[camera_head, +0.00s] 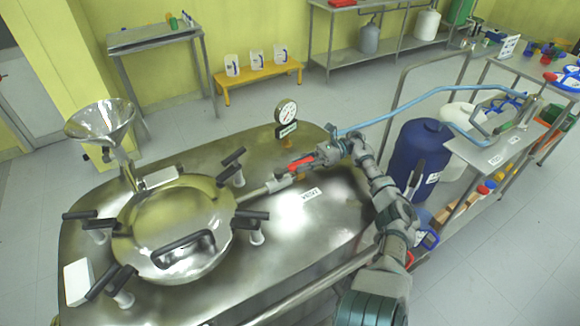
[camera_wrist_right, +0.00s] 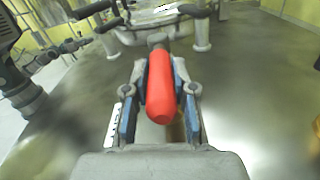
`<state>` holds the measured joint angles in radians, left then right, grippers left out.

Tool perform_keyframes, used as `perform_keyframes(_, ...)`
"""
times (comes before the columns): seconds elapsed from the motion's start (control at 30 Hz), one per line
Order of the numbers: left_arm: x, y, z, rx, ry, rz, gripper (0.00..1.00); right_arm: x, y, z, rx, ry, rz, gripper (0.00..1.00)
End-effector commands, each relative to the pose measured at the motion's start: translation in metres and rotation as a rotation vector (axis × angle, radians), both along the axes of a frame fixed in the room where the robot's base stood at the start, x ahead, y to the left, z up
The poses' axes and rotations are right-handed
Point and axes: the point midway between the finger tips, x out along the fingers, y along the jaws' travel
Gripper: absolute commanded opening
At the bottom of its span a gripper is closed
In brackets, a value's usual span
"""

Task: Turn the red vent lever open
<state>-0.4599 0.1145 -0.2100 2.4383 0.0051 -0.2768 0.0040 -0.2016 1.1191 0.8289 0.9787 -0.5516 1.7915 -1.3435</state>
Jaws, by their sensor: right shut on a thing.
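The red vent lever (camera_head: 301,163) is on the metal vent pipe (camera_head: 262,188) above the reactor lid. My right gripper (camera_head: 322,157) reaches it from the right. In the right wrist view, the red handle (camera_wrist_right: 160,88) points toward the camera between the two fingers, which are shut on it from both sides. The handle looks in line with the pipe behind it. My left gripper is in neither view.
The steel reactor top (camera_head: 300,235) carries a round hatch (camera_head: 175,230) with black-handled clamps, a funnel (camera_head: 101,120) and a pressure gauge (camera_head: 286,111). A blue hose (camera_head: 400,108) runs right, above a blue drum (camera_head: 420,150).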

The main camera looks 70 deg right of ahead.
Motion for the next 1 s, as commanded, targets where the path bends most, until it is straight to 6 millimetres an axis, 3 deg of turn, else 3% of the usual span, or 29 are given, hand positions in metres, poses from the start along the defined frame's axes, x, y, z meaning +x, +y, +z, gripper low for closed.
perform_keyframes(0.4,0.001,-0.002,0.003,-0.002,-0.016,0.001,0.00,-0.001,-0.001,-0.001,-0.001,0.003,0.002,0.00)
perform_keyframes(0.43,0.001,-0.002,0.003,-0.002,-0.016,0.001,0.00,-0.001,-0.001,-0.001,-0.002,0.004,0.003,0.30)
perform_keyframes(0.5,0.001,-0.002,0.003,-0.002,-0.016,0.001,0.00,-0.001,-0.001,-0.001,-0.001,0.003,0.002,0.48)
perform_keyframes(0.53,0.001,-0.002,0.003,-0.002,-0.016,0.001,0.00,-0.001,-0.001,-0.001,-0.001,0.003,0.002,0.51)
perform_keyframes(0.83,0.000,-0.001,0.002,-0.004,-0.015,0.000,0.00,-0.002,-0.001,0.001,-0.001,0.000,0.003,0.51)
perform_keyframes(1.0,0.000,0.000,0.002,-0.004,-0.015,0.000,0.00,-0.001,-0.001,0.021,-0.004,-0.003,0.004,0.51)
